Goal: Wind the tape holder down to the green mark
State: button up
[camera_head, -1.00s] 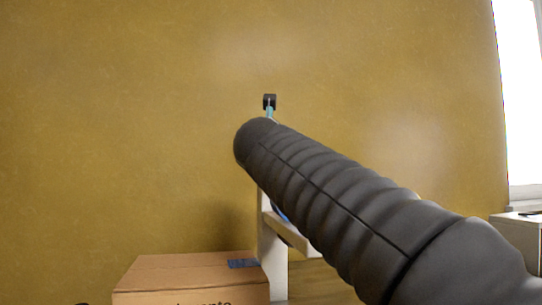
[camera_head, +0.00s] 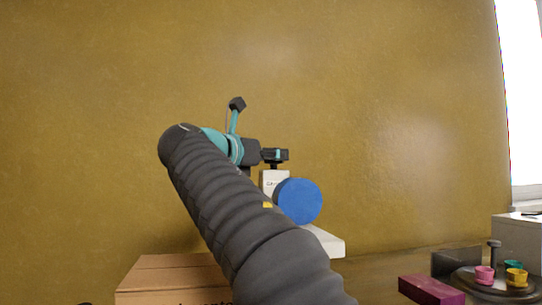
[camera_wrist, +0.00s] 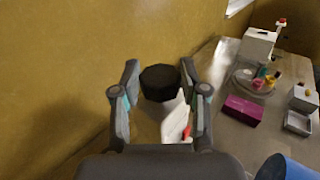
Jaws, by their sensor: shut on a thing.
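A black knob (camera_wrist: 160,82) stands on top of a white post in the wrist view, between the two fingers of my gripper (camera_wrist: 160,72). My gripper is shut on this knob. In the head view my gripper (camera_head: 276,155) is at the top of the white upright (camera_head: 273,181). A large blue disc (camera_head: 299,201) faces me at the upright's right side, above a white base (camera_head: 328,243). A blue round thing (camera_wrist: 286,168) also shows at the wrist view's lower right. A small red patch (camera_wrist: 187,132) is below the knob. I cannot make out the green mark.
A cardboard box (camera_head: 172,278) stands at lower left. A magenta block (camera_head: 430,290) and a dark round tray (camera_head: 466,282) with small coloured cups are at lower right. A mustard wall (camera_head: 400,110) is behind.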

jog(key=shift+m+g+h, duration=0.3)
dwell(0.4)
jog(key=o, duration=1.1)
jog(key=shift+o, duration=0.2)
jog(key=shift+a, duration=0.1)
jog(key=v, duration=1.2)
jog(key=shift+w, duration=0.1)
